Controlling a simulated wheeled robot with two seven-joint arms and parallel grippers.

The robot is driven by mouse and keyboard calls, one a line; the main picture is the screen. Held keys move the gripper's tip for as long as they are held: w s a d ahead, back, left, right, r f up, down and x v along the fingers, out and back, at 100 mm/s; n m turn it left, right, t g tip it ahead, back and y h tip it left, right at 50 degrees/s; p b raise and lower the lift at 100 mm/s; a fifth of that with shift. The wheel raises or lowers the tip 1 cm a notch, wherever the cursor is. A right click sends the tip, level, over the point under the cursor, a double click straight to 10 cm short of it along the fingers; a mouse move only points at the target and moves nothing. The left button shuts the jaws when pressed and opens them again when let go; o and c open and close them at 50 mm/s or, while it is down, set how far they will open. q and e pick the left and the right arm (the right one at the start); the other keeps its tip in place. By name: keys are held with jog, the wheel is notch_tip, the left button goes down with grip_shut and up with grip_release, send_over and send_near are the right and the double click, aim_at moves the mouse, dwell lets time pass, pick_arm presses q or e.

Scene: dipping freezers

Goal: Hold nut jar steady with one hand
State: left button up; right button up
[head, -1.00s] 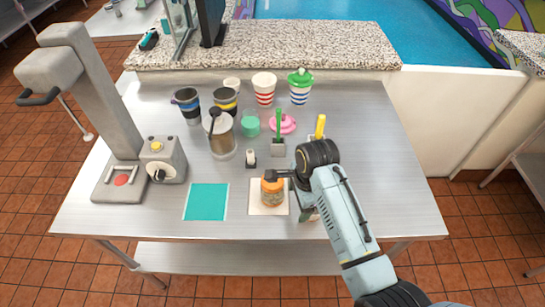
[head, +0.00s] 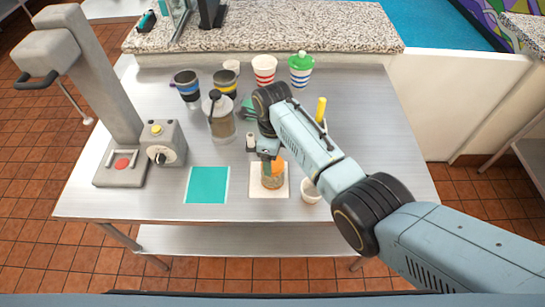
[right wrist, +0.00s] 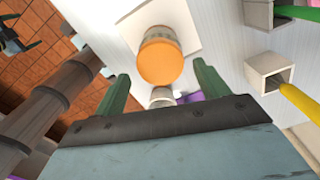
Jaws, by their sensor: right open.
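The nut jar (head: 273,176) is a clear jar with brown contents and an orange lid. It stands upright on a pale square mat (head: 257,190) near the table's front edge. My right gripper (head: 268,160) is open just behind and above the jar in the head view. In the right wrist view the orange lid (right wrist: 158,62) lies just past and between the two green fingertips of the right gripper (right wrist: 160,72). I see no clear contact between fingers and jar. My left gripper is in neither view.
A teal square (head: 207,186) lies left of the jar's mat, and a small white cup (head: 311,191) stands close to its right. A lidded canister (head: 221,120) and striped cups (head: 301,70) stand farther back. A grey machine (head: 110,120) fills the table's left side.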

jog(key=n, duration=0.5)
jog(key=shift+d, duration=0.1)
jog(key=n, duration=0.4)
jog(key=shift+n, duration=0.3)
jog(key=n+b, duration=0.1)
jog(key=b, duration=0.1)
jog(key=n+b, duration=0.1)
jog(key=n, duration=0.1)
jog(key=n+b, duration=0.2)
jog(key=shift+f+b, duration=0.3)
jog(key=shift+r+n+p, duration=0.35)
jog(key=shift+n, duration=0.25)
jog(key=shift+f+b, duration=0.4)
jog(key=shift+f, duration=0.7)
